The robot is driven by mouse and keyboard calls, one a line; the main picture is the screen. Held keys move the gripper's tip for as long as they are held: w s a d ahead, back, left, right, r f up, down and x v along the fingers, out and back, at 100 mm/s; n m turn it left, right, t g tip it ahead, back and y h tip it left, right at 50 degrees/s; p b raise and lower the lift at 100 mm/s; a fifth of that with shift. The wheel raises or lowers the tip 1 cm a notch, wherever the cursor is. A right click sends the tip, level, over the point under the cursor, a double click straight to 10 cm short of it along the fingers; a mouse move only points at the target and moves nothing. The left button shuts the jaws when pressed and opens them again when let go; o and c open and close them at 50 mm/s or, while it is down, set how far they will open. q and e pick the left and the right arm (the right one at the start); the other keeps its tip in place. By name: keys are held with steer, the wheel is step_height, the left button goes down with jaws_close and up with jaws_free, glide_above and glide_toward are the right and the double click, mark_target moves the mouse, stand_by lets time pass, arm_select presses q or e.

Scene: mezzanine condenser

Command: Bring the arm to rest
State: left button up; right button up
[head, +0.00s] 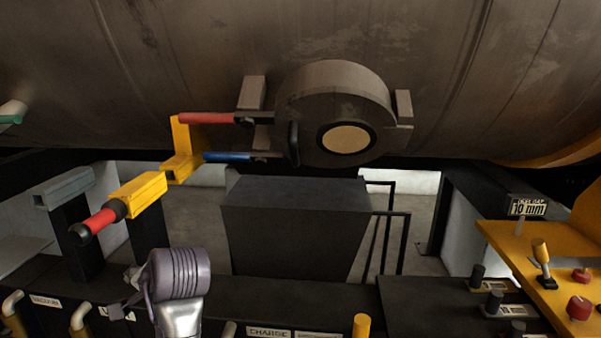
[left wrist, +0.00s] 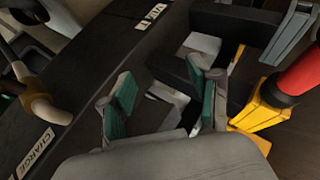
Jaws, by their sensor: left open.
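My left arm comes up from the bottom of the head view, with its rounded grey wrist above the dark ledge. My left gripper (head: 124,299) is small and partly hidden there, beside the wrist. In the left wrist view the gripper (left wrist: 159,82) has its two green-padded fingers spread apart with nothing between them. It is apart from the yellow bracket and red-handled part. My right gripper is not in view.
A yellow bracket (head: 138,194) with a red grip (head: 98,222) stands out at the left. A red bar (head: 206,118) and a blue bar (head: 227,157) lie by the round flange (head: 335,105). A dark ledge (head: 270,318) carries labels and pipes. A yellow control panel (head: 560,285) is right.

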arm_select(q)
steer(key=s+f+h, duration=0.2)
steer(key=s+f, duration=0.4)
steer(key=f, duration=0.6)
steer(key=s+d+f+g+h, duration=0.1)
steer(key=s+d+f+h, duration=0.15)
steer(key=s+f, duration=0.4)
steer(key=s+d+f+n+g+h, duration=0.1)
steer(key=s+d+f+h, duration=0.2)
steer(key=s, duration=0.6)
steer(key=s+d+f+g+h, duration=0.1)
steer(key=s+d+f, duration=0.35)
steer(key=s, duration=0.35)
step_height(320, 180, down, 32)
steer(key=g+b, duration=0.1)
steer(key=b, duration=0.7)
steer(key=s+a+f+b, duration=0.2)
steer(key=s+f+b, duration=0.1)
steer(key=s+f, duration=0.6)
steer(key=s+a+f+g+b, duration=0.1)
steer(key=s+f, duration=0.7)
steer(key=f, duration=0.8)
steer(key=shift+s+a+f+g+b, duration=0.2)
steer(key=shift+s+a+g+b, duration=0.2)
steer(key=shift+b, duration=0.85)
